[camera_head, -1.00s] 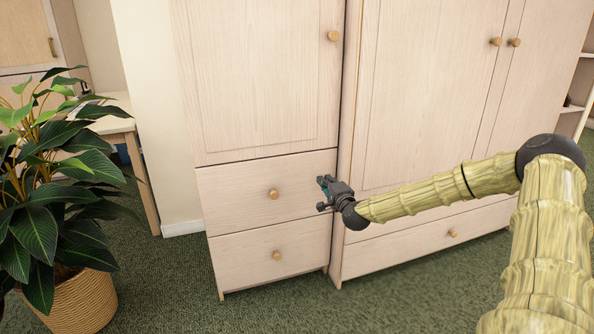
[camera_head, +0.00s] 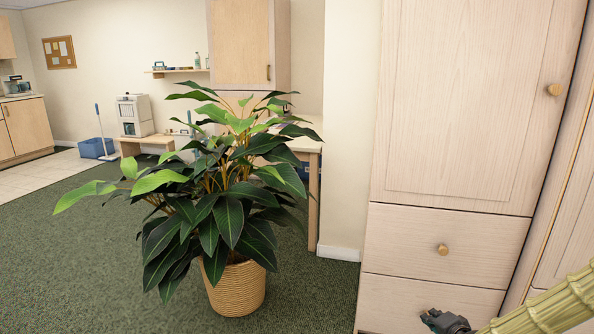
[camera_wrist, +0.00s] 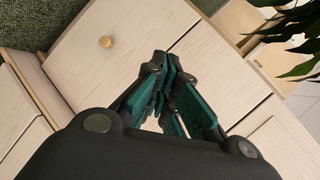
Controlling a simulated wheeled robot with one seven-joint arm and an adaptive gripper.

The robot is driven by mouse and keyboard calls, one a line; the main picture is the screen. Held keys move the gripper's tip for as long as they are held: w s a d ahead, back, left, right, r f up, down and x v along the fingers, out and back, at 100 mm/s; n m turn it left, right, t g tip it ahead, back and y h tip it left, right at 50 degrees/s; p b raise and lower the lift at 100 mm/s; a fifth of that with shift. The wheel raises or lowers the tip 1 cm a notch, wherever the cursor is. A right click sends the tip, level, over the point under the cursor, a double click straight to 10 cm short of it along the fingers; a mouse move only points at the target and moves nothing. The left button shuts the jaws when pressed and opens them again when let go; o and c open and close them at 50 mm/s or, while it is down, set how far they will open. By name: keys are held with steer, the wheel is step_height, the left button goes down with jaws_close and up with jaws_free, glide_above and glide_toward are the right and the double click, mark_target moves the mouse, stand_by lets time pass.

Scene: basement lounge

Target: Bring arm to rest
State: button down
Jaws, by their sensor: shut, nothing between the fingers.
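My gripper (camera_head: 446,321) is at the bottom right of the head view, in front of the lower drawer of the pale wooden wardrobe (camera_head: 455,110). Only part of it shows there, with a piece of my forearm beside it. In the wrist view my gripper (camera_wrist: 167,75) has its dark, green-padded fingers together with nothing between them. Behind the fingers are the drawer fronts (camera_wrist: 120,65) and a round knob (camera_wrist: 106,42). I cannot tell the exact gap between fingers and drawers.
A large leafy plant in a woven pot (camera_head: 236,290) stands left of the wardrobe. A desk (camera_head: 313,190) is behind it. A blue bin (camera_head: 96,148) and a white appliance (camera_head: 135,115) are farther back. Green carpet (camera_head: 70,270) is open at the left.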

steer(key=s+a+f+n+g+y, duration=0.1)
steer(key=s+a+f+n+g, duration=0.2)
steer(key=s+a+f, duration=0.55)
steer(key=s+a+f+n+g, duration=0.3)
steer(key=s+a+f, duration=0.3)
steer(key=s, duration=0.5)
steer(key=s+a+f+n+g+h, duration=0.1)
steer(key=s+a+f+n+g, duration=0.15)
steer(key=s, duration=1.05)
steer(key=s+a+f+n+g+h, duration=0.1)
steer(key=s+f+n+g, duration=0.25)
steer(key=s, duration=0.95)
step_height(320, 180, up, 25)
steer(key=p, duration=2.4)
steer(key=shift+w, duration=0.35)
